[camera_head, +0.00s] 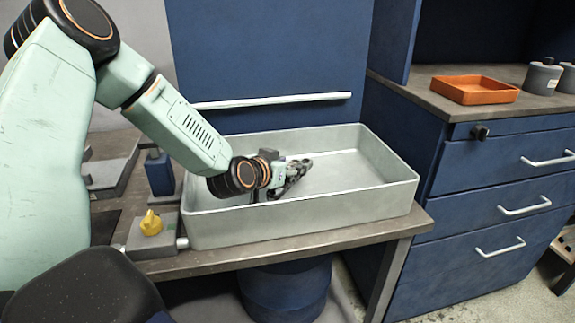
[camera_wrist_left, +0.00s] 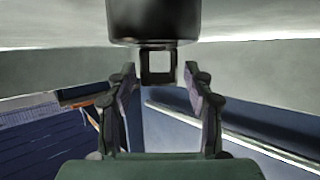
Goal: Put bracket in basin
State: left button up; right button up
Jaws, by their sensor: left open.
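The basin (camera_head: 320,218) is a wide, pale grey rectangular tub on the workbench in the head view. My left gripper (camera_head: 303,165) reaches in over its left side, at about rim height or just inside. It is open. In the left wrist view, the two fingers of my left gripper (camera_wrist_left: 161,82) stand apart, and I see nothing clearly held between them. I cannot pick out a bracket in either view. Part of the basin's floor is hidden by its near wall and my arm. My right gripper is not in view.
The basin stands on a workbench (camera_head: 275,250). A grey box with a yellow knob (camera_head: 151,222) is left of it, with a blue block (camera_head: 160,173) behind. Blue drawers (camera_head: 490,190) stand right, topped by an orange tray (camera_head: 475,90) and grey canisters (camera_head: 543,76).

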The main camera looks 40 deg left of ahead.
aim_at(274, 191)
pick_arm(q)
jog(key=shift+s+r+p, duration=0.2)
jog(key=shift+r+p, duration=0.1)
jog(key=shift+p, duration=0.25)
jog(key=p+v, duration=0.4)
jog(key=v, duration=0.1)
jog(key=shift+r, duration=0.35)
jog(key=shift+s+r+p, duration=0.15)
jog(key=shift+s+p, duration=0.55)
jog(key=shift+p, duration=0.15)
jog(key=shift+s+d+r, duration=0.1)
jog(key=shift+s, duration=0.25)
jog(key=shift+w, duration=0.1)
